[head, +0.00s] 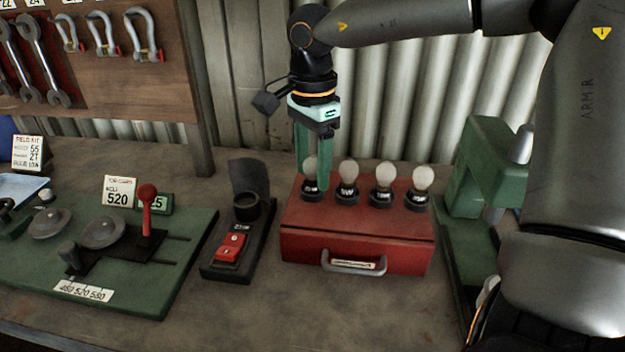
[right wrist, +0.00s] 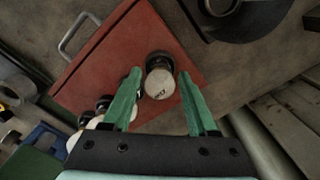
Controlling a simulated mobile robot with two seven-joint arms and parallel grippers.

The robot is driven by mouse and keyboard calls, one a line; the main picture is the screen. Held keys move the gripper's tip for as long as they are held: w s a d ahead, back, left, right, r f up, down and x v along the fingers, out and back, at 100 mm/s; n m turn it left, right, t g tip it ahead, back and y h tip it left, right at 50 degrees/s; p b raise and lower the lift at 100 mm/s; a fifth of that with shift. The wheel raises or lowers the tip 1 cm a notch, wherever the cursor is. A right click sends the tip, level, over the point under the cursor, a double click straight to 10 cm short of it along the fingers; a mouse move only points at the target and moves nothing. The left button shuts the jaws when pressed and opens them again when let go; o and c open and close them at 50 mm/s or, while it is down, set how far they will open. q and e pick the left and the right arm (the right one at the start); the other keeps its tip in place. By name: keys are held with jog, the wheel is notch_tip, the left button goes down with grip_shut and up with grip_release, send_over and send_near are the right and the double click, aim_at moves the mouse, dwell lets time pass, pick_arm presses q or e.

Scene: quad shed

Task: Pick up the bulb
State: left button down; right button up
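Several white bulbs with dark bases stand upright in a row on a red case. The others, a second bulb (head: 347,173), a third (head: 384,176) and the right-end bulb (head: 423,177), stand clear of the gripper. My right gripper points down with its green fingers on either side of the leftmost bulb. In the right wrist view this bulb (right wrist: 160,84) sits between the spread fingers, with a narrow gap on each side. My left gripper is out of view.
The red case (head: 355,240) has a grey front handle. Left of it stands a black device (head: 232,235) with a round socket and red switch, then a green board (head: 110,260) with a red-knobbed lever. A green machine (head: 470,195) stands right. Bare bench lies in front.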

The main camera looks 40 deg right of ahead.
grip_shut()
dwell(0.4)
